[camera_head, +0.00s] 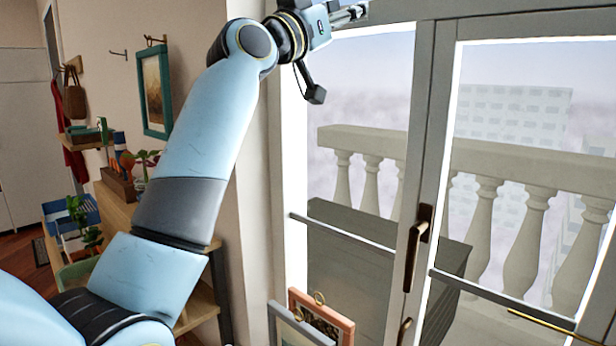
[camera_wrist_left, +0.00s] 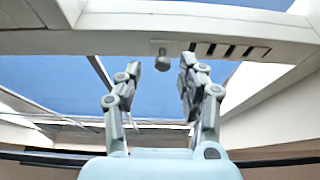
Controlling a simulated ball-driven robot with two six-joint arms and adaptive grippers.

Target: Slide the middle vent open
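The vent (camera_wrist_left: 230,49) is a pale strip with several dark slots along the window frame's top in the left wrist view. A small grey round knob (camera_wrist_left: 162,62) sticks out from the strip, left of the slots. My left gripper (camera_wrist_left: 160,68) is open, its two fingers pointing up toward the strip. The knob appears in the gap between the fingertips, nearer the right finger; I cannot tell whether anything touches. In the head view my left gripper (camera_head: 350,14) is at the top edge, partly cut off. No vent slots are visible there. My right gripper is not in view.
Glazed doors with a dark handle (camera_head: 418,245) stand at the right, with a balcony balustrade (camera_head: 480,165) outside. Framed pictures (camera_head: 322,318) lean below the window. A wooden shelf unit (camera_head: 200,300) and a wall picture (camera_head: 154,90) are at the left.

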